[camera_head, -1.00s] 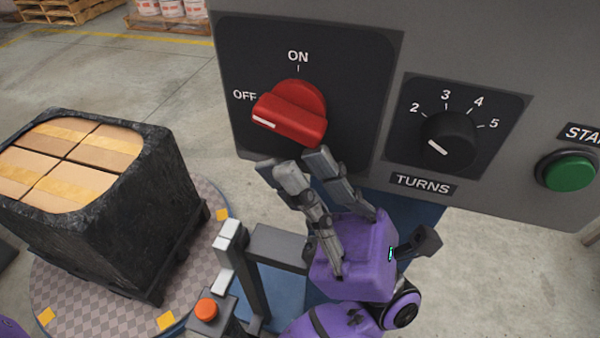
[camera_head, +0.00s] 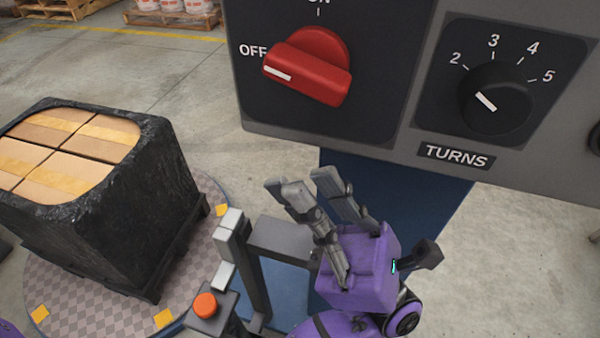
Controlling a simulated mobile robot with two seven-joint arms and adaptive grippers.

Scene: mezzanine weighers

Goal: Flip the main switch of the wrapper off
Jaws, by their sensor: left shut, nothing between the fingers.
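The red main switch (camera_head: 310,68) sits on a black plate on the grey wrapper panel. Its white-marked end points left, beside the OFF label (camera_head: 253,51); the ON label above is cut by the top edge. My left gripper (camera_head: 304,184) is below the panel's lower edge, fingers pointing up toward the switch. It is shut and empty, and it appears apart from the switch. My right gripper is not in view.
A black TURNS dial (camera_head: 495,98) sits right of the switch. A black-wrapped pallet load of boxes (camera_head: 165,200) stands on a round turntable (camera_head: 80,305) at left. An orange button (camera_head: 205,305) is on a post near my left arm. Concrete floor lies beyond.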

